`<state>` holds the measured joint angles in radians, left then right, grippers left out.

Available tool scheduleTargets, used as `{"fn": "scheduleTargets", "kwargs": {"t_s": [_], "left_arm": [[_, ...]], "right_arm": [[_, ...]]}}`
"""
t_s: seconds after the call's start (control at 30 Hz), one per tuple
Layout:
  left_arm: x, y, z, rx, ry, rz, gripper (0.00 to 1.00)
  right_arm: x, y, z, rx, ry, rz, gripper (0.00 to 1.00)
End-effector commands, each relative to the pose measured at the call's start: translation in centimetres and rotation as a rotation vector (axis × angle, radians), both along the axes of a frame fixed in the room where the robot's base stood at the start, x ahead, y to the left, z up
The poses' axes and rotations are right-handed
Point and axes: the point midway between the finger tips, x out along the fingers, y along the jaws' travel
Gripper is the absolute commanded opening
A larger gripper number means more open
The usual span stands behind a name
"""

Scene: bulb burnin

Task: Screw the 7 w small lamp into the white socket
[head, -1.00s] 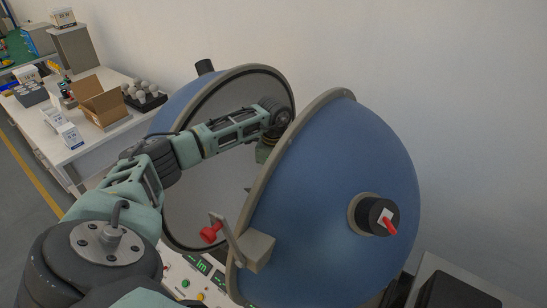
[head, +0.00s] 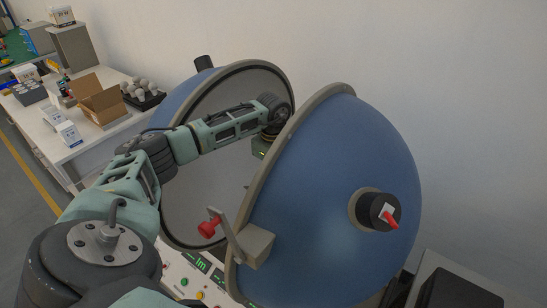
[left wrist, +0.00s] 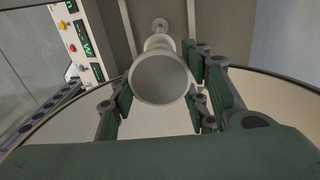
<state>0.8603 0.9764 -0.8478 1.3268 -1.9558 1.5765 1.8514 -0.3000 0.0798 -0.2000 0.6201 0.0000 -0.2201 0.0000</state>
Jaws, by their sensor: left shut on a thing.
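In the left wrist view a pale round lamp (left wrist: 160,78) faces the camera end-on, between the two fingers of my left gripper (left wrist: 160,93), which is shut on it. A white socket (left wrist: 156,42) shows just beyond the lamp, on a post with a round foot. The lamp seems in line with the socket; whether its thread is engaged is hidden. In the head view my left arm reaches between the two halves of the blue sphere (head: 355,170); the gripper is mostly hidden behind the right half. No wattage marking can be read. My right gripper is out of view.
The sphere's grey rim (head: 262,190) is close to my left wrist. A red-knobbed latch (head: 209,228) sticks out from the right half. A control panel (head: 190,280) lies below. A side table (head: 70,152) at left holds boxes and several bulbs.

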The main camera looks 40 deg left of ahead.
Motion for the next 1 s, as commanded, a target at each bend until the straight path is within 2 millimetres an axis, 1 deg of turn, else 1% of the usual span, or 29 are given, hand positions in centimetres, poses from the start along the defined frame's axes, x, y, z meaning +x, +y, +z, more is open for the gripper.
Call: {"fn": "scheduleTargets", "kwargs": {"t_s": [0.03, 0.2, 1.0], "left_arm": [[-0.1, 0.3, -0.2, 0.005, -0.001, -0.065, 0.17], [-0.2, 0.4, -0.2, 0.005, 0.0, -0.315, 0.17], [-0.8, 1.0, 0.0, 0.009, -0.003, -1.466, 0.17]], "right_arm": [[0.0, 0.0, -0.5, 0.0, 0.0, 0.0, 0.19], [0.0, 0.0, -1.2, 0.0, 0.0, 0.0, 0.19], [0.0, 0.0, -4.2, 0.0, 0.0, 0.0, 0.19]]}}
